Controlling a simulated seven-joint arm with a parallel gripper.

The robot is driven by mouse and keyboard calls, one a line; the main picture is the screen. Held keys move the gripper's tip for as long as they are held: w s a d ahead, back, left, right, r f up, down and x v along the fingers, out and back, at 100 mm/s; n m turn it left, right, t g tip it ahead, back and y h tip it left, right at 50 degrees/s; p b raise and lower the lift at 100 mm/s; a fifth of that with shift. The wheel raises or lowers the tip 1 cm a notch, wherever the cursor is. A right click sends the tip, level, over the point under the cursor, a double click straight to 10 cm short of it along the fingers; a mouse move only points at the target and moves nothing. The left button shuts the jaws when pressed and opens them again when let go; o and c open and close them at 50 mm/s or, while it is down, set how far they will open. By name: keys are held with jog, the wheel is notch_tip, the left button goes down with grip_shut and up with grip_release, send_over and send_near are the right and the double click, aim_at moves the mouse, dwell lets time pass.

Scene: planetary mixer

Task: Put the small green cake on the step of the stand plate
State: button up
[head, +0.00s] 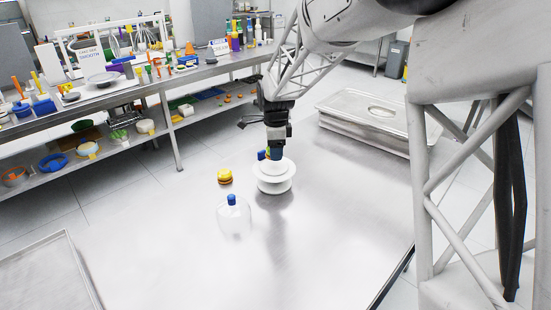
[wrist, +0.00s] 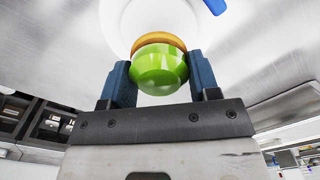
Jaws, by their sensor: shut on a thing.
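The small green cake (wrist: 160,68), with an orange layer (wrist: 158,41) along its far edge, sits between the two blue fingers of my gripper (wrist: 160,82) in the wrist view. My gripper is shut on it. The white stand plate (head: 274,185) stands on the table in the head view, with my gripper (head: 270,155) directly over its top. The white plate (wrist: 118,20) also fills the background behind the cake in the wrist view. My fingers mostly hide the cake in the head view; I cannot tell if it touches the plate.
A yellow-topped cake (head: 225,176) sits on the table left of the stand. A clear dome with a blue knob (head: 232,200) stands in front of it. A lidded metal pan (head: 372,118) is at the back right, a tray (head: 48,275) at front left.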

aim_at(275, 166)
jog(key=shift+f, duration=1.75)
jog(key=shift+f, duration=0.15)
jog(key=o, duration=0.9)
notch_tip(275, 166, up, 12)
jog(key=shift+r, duration=0.15)
